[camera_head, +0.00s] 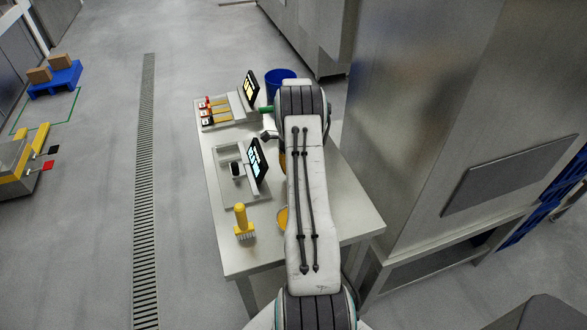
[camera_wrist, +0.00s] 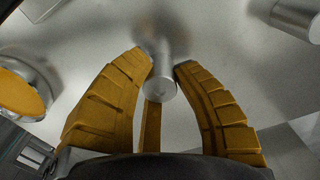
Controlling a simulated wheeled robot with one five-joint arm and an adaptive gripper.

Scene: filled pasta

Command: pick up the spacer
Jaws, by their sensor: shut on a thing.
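In the wrist view, a short metallic cylinder (camera_wrist: 162,84), which looks like the spacer, sits between the tips of my gripper's (camera_wrist: 166,64) ridged yellow fingers. My gripper is shut on it. Its round end faces the camera, and the rest runs away between the fingertips. Whether it touches the bright surface behind it, I cannot tell. In the head view my arm hides the spacer and most of my gripper.
A white table (camera_head: 232,259) stands below my arm. It holds a yellow-handled brush (camera_head: 241,222), a device with a screen (camera_head: 254,160) and another at the back (camera_head: 250,89). A blue bin (camera_head: 281,77) stands behind it. Large metal cabinets are at right; open floor lies left.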

